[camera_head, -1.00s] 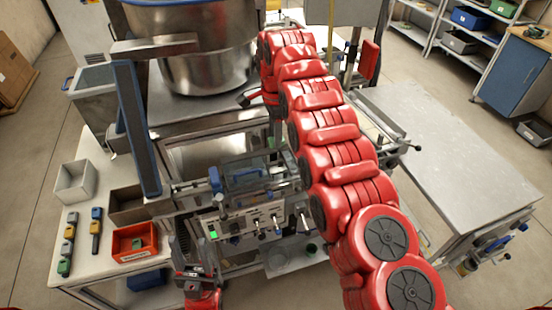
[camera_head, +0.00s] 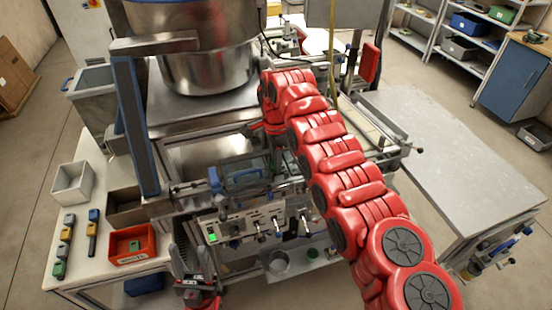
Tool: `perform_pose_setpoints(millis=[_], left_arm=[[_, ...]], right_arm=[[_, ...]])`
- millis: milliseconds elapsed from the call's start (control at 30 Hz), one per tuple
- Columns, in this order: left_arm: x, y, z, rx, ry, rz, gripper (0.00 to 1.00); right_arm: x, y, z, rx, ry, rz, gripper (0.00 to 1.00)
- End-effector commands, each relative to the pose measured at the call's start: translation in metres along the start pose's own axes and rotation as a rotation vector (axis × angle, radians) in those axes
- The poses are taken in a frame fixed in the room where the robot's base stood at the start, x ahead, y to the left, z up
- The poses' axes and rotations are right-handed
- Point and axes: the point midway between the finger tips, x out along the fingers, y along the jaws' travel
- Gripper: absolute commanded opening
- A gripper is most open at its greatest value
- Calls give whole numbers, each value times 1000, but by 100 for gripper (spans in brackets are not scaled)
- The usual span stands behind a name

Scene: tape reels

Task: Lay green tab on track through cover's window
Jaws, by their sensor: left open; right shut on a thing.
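The clear cover (camera_head: 240,184) with its window sits over the track (camera_head: 184,188) in the middle of the machine. My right arm reaches over from the right. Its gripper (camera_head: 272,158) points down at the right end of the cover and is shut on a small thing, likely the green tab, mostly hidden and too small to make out. I cannot tell whether it touches the track. My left gripper (camera_head: 190,255) is open and empty, low in front of the machine. Another green tab (camera_head: 135,246) lies in the red bin (camera_head: 152,240).
A steel bowl (camera_head: 205,70) stands behind the cover. A control panel (camera_head: 240,226) with a lit green button is in front. The right bench (camera_head: 445,150) is clear.

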Motion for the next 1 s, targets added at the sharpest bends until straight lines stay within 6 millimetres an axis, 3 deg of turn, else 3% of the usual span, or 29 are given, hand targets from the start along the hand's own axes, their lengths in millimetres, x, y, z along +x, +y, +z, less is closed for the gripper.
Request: perform_pose_setpoints(millis=[567, 600, 700, 733, 1000], left_arm=[[-13, 1, 2, 0, 0, 0, 50], [-13, 1, 2, 0, 0, 0, 50], [-13, 1, 2, 0, 0, 0, 50], [-13, 1, 2, 0, 0, 0, 50], [-12, 1, 2, 0, 0, 0, 50]], right_arm=[[12, -1, 0, 0, 0, -2, 0], [12, -1, 0, 0, 0, -2, 43], [12, 0, 0, 0, 0, -2, 61], [12, 0, 0, 0, 0, -2, 65], [11, 0, 0, 0, 0, -2, 65]])
